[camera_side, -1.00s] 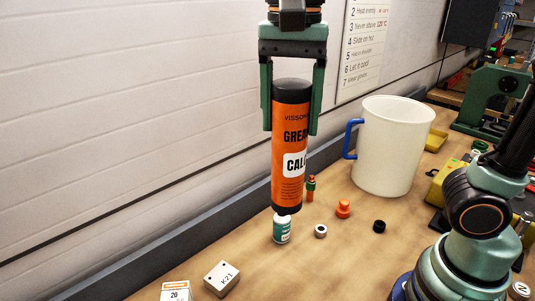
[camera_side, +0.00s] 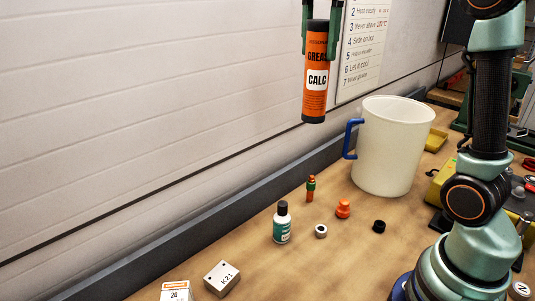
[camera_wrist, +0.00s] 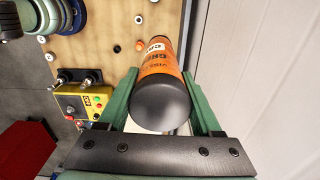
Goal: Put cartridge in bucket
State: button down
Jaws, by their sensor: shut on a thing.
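The cartridge (camera_side: 316,82) is an orange grease tube with black ends and a white label. My gripper (camera_side: 321,40) is shut on its upper part and holds it upright, high above the bench and left of the bucket. In the wrist view the cartridge (camera_wrist: 160,85) is between the two green fingers of my gripper (camera_wrist: 162,95), its black end toward the camera. The bucket (camera_side: 389,150) is a white tub with a blue handle, standing upright on the bench. The cartridge is apart from it. The bucket's inside floor is hidden.
A small white bottle with a dark cap (camera_side: 282,224), a small orange-green item (camera_side: 310,189), an orange plug (camera_side: 343,208), a metal ring (camera_side: 321,231) and a black ring (camera_side: 379,226) stand before the bucket. A white K21 block (camera_side: 222,278) is nearer. A wall runs behind.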

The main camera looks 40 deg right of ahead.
jog(key=s+d+f+m, duration=0.1)
jog(key=s+d+m, duration=0.2)
jog(key=d, duration=0.7)
jog(key=s+d+f+m, duration=0.1)
jog(key=s+d+m, duration=0.2)
jog(key=d, duration=0.6)
jog(key=s+d+m, duration=0.2)
jog(key=s+d, duration=0.1)
jog(key=d, duration=0.7)
notch_tip(320, 180, down, 25)
jog(key=shift+w+r, duration=0.2)
jog(key=shift+w, duration=0.1)
jog(key=shift+d+f, duration=0.1)
jog(key=shift+f, duration=0.05)
jog(key=shift+c, duration=0.3)
grip_release()
